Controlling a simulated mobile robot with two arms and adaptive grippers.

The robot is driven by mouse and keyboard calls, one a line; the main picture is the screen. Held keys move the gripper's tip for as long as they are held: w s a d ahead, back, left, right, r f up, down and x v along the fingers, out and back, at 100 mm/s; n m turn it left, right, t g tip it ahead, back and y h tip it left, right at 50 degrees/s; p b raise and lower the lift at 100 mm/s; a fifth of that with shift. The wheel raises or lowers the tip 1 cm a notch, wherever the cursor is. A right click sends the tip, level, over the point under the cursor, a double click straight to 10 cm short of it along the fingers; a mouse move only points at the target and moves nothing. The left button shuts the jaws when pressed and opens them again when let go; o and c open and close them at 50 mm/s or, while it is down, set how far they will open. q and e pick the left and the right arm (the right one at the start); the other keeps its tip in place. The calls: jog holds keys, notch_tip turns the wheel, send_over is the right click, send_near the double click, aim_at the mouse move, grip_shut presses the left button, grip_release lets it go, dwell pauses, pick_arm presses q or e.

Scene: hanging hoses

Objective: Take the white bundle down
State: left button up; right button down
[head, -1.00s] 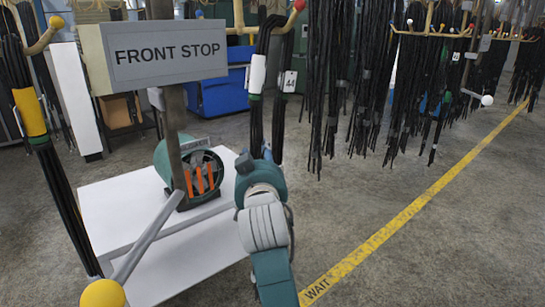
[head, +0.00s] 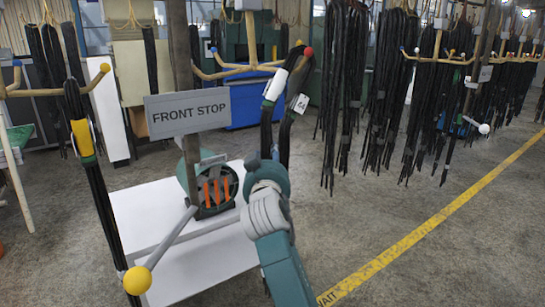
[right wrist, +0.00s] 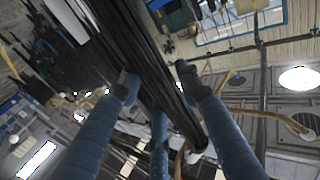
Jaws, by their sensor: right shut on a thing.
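The white bundle is a looped black hose bundle with a white band (head: 273,85) and a tag reading 44. Its loop top is beside the red-tipped end of a wooden hook arm (head: 290,63), at about the tip's height. I cannot tell whether it still rests on the arm. My right gripper (head: 266,160) is at its lower part, its fingers mostly hidden behind the wrist. In the right wrist view its fingers (right wrist: 158,88) close around the black hoses (right wrist: 135,50). My left gripper is not in view.
A FRONT STOP sign (head: 187,110) on a post and a green reel (head: 215,188) stand over a white platform (head: 150,225) on the left. A yellow-banded bundle (head: 82,138) hangs at left. Other black bundles (head: 345,90) hang at right. Floor beside the yellow line (head: 440,212) is clear.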

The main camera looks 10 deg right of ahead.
jog(key=s+d+p, duration=0.3)
jog(key=s+d, duration=0.2)
jog(key=s, duration=0.9)
jog(key=shift+s+d, duration=0.15)
jog(key=shift+d, duration=0.05)
dwell(0.9)
